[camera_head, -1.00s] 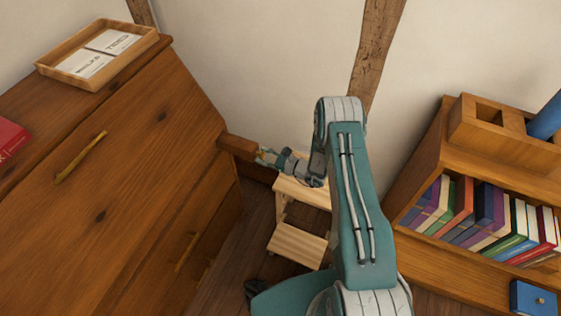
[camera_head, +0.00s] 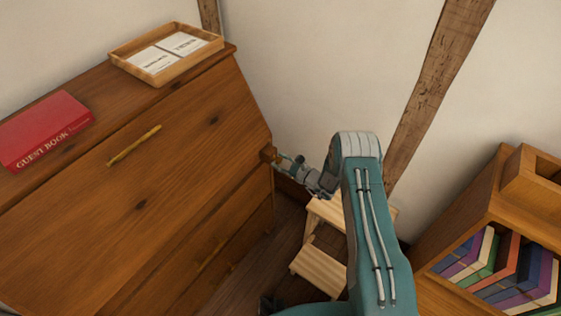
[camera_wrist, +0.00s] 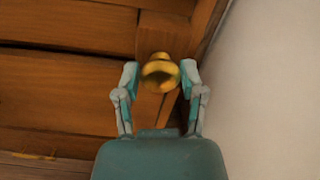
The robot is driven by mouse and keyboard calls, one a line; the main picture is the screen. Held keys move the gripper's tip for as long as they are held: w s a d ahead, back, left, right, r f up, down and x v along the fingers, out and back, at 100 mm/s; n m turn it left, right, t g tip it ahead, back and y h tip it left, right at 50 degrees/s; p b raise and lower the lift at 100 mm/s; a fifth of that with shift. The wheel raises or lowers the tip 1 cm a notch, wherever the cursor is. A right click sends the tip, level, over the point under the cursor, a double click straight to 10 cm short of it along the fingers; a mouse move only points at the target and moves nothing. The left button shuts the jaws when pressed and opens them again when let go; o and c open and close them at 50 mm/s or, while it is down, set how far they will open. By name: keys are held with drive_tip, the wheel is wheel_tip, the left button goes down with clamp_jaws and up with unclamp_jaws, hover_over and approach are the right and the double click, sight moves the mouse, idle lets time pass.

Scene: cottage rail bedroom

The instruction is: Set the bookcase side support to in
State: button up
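The bookcase is a brown wooden piece with a slanted front (camera_head: 165,150) on the left. Its side support (camera_head: 267,154) shows as a short wooden stub at the right edge, beside the wall. A brass knob (camera_wrist: 160,72) sits on the support's end. My gripper (camera_head: 283,161) is at that end. In the wrist view my gripper (camera_wrist: 160,80) has one finger on each side of the knob, with almost no gap, and appears shut on it. The contact faces are partly hidden.
A light wooden step stool (camera_head: 320,268) stands below my arm. A shelf with books (camera_head: 500,268) is at the right. A red guest book (camera_head: 45,130) and a tray with cards (camera_head: 130,68) lie on top of the bookcase. The wall is close behind my gripper.

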drive_tip(key=shift+o, duration=0.6)
drive_tip(key=v, duration=1.2)
drive_tip(key=shift+c, duration=0.9)
drive_tip(key=s+d+m, duration=0.2)
drive_tip(key=d, duration=0.1)
drive_tip(key=shift+s+d+m, duration=0.2)
drive_tip(key=shift+d+m, duration=0.1)
clamp_jaws()
drive_tip(key=x, duration=1.4)
drive_tip(key=shift+s, duration=0.1)
